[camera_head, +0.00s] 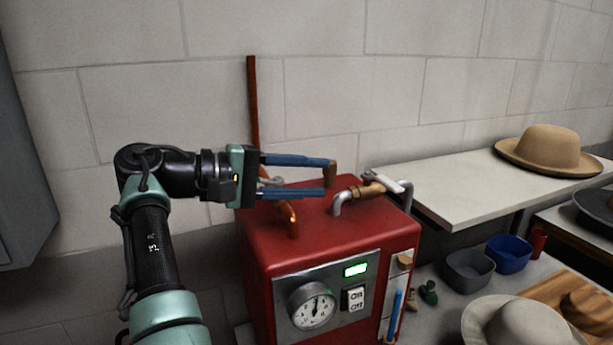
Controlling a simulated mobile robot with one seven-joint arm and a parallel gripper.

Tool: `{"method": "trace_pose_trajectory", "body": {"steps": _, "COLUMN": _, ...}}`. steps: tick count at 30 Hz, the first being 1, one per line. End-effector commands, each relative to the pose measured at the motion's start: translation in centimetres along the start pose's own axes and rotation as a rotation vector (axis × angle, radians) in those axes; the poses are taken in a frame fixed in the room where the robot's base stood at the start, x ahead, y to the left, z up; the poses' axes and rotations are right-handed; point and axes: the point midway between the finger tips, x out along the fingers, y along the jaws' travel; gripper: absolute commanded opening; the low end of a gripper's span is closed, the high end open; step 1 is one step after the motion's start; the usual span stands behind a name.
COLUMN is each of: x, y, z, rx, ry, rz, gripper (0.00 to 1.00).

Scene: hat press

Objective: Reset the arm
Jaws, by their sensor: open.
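My gripper (328,176) is open, with two blue fingers pointing right above the top of the red machine (262,250). Nothing shows between the fingers. My arm comes up from the bottom left, bends at the elbow and reaches right.
A tan hat (549,148) sits on a white shelf (455,200) at right. Below are a grey bowl (469,268), a blue bowl (509,253), a pale hat (525,325) and a wooden board (553,291). A grey cabinet (22,150) stands at left.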

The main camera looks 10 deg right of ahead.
Motion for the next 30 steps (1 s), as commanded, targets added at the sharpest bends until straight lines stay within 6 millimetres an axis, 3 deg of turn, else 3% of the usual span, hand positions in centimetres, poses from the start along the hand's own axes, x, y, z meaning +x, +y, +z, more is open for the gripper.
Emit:
{"method": "trace_pose_trajectory", "body": {"steps": 17, "x": 0.0, "y": -0.1, "z": -0.3, "rx": 0.014, "ry": 0.021, "rz": -0.009, "gripper": 0.42}}
{"method": "trace_pose_trajectory", "body": {"steps": 25, "x": -1.2, "y": -1.1, "z": -4.4, "rx": 0.271, "ry": 0.373, "rz": -0.158, "gripper": 0.42}}
{"method": "trace_pose_trajectory", "body": {"steps": 30, "x": -3.8, "y": 0.5, "z": -5.9, "rx": 0.536, "ry": 0.674, "rz": -0.268, "gripper": 0.42}}
